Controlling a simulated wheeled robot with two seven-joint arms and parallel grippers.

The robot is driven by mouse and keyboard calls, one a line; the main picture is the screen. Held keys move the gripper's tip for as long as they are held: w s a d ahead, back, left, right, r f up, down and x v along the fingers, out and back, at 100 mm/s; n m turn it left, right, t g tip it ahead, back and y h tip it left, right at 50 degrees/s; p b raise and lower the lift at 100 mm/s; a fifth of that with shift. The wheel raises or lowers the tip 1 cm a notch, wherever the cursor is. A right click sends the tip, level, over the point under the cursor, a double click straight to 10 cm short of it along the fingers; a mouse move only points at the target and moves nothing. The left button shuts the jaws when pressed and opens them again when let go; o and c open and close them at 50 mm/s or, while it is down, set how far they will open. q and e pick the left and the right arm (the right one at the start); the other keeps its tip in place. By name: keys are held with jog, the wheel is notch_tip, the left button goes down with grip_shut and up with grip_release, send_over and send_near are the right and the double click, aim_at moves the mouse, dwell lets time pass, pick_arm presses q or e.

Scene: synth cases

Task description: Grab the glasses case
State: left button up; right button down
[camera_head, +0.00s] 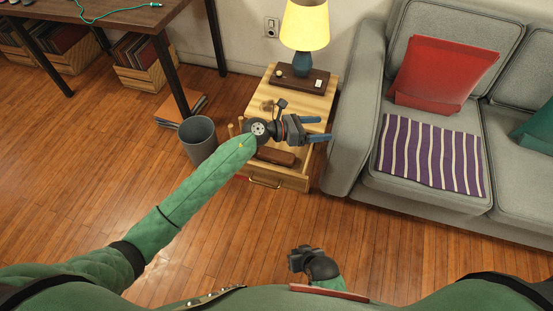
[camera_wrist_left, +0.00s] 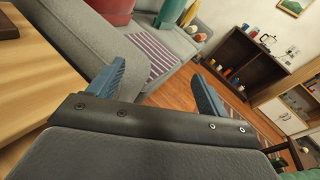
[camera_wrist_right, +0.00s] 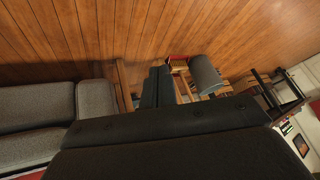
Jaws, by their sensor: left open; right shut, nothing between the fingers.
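A brown, elongated object that looks like the glasses case (camera_head: 277,156) lies in the pulled-out drawer (camera_head: 277,180) of the wooden side table. My left forearm and gripper hide part of the drawer. My left gripper (camera_head: 318,129) is above the table's right side, pointing right, open and empty. Its spread blue fingers also show in the left wrist view (camera_wrist_left: 158,72), with the sofa beyond them. My right gripper (camera_head: 298,260) is low, near my body over the floor, apart from the table. In the right wrist view its fingers (camera_wrist_right: 158,88) are together with nothing between them.
A lamp (camera_head: 304,28) stands on a dark base on the side table (camera_head: 318,90). A grey bin (camera_head: 198,138) is left of the drawer. The grey sofa (camera_head: 353,110) stands close on the right. The wooden floor in front is clear.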

pick_arm(q)
notch_tip(320, 180, down, 5)
jog(key=w+a+m+g+y, duration=0.1)
jog(key=m+g+y, duration=0.1)
jog(key=m, duration=0.1)
jog(key=m+g+y+b, duration=0.2)
jog(key=m+y, duration=0.4)
jog(key=y, duration=0.4)
send_near(276, 153)
jog(key=x, duration=0.2)
jog(key=shift+d+f, duration=0.25)
jog(key=shift+f, duration=0.05)
jog(key=shift+w+a+f, duration=0.1)
jog(key=shift+a+f, duration=0.05)
jog(key=shift+f, duration=0.05)
jog(key=shift+x, duration=1.05)
jog(key=shift+s+d+f, duration=0.2)
jog(key=shift+d+f, duration=0.05)
jog(key=shift+f, duration=0.25)
jog(key=x, duration=0.4)
jog(key=shift+s+p, duration=0.1)
jog(key=shift+p, duration=0.2)
jog(key=c, duration=1.1)
pick_arm(e)
jog(key=shift+t, duration=0.3)
jog(key=f, duration=0.1)
jog(key=a+f, duration=0.2)
jog(key=f, duration=0.1)
jog(key=shift+s+f, duration=0.1)
jog(key=shift+s, duration=0.1)
